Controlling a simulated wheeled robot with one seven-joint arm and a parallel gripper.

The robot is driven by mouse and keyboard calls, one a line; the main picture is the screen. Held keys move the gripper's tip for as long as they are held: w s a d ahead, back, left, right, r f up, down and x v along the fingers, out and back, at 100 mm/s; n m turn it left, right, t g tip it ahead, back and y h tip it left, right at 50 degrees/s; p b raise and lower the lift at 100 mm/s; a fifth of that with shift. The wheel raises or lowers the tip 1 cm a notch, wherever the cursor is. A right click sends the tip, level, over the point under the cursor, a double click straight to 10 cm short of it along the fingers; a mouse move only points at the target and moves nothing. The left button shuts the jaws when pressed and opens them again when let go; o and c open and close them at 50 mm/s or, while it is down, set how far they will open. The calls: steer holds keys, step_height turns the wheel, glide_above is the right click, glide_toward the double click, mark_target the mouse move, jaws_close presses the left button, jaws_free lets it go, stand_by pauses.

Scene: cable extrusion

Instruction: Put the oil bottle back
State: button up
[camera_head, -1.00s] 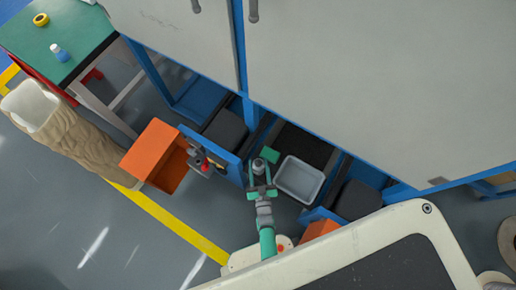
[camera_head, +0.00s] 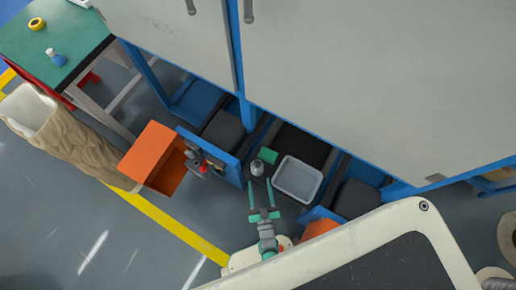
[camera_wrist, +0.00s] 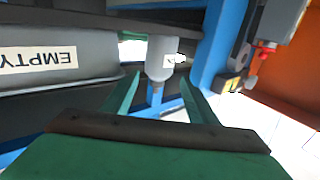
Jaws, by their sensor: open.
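A grey bottle (camera_head: 257,168), which I take for the oil bottle, stands in the open blue-framed drawer or shelf, beside a grey tray (camera_head: 298,179). It also shows in the wrist view (camera_wrist: 160,56), pale, with a small label and a narrower lower end as seen there. My gripper (camera_head: 260,183) is open and empty, just on the near side of the bottle with its fingers pointing at it. In the wrist view my fingertips (camera_wrist: 160,80) are spread, with the bottle beyond them and a visible gap.
A green block (camera_head: 267,155) lies behind the bottle. An orange bin (camera_head: 150,155) and a blue panel with hanging tools (camera_head: 203,166) are at left. A bin labelled EMPTY (camera_wrist: 100,55) is in the wrist view. A green table (camera_head: 75,28) holds a small blue-and-white bottle (camera_head: 56,57).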

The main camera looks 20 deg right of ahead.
steer(key=shift+v, duration=1.45)
steer(key=s+a+r+n+y, duration=0.1)
steer(key=s+a+r, duration=0.2)
steer(key=r, duration=0.9)
steer(key=s+a+r+g+y, duration=0.1)
steer(key=s+a+r, duration=0.2)
steer(key=r, duration=0.9)
steer(key=s+a+r+n+g+y, duration=0.1)
steer(key=s+a+r+y, duration=0.1)
steer(key=r, duration=1)
steer(key=shift+s+a+r+n, duration=0.15)
steer(key=shift+s+a+n, duration=0.25)
steer(key=shift+a, duration=0.55)
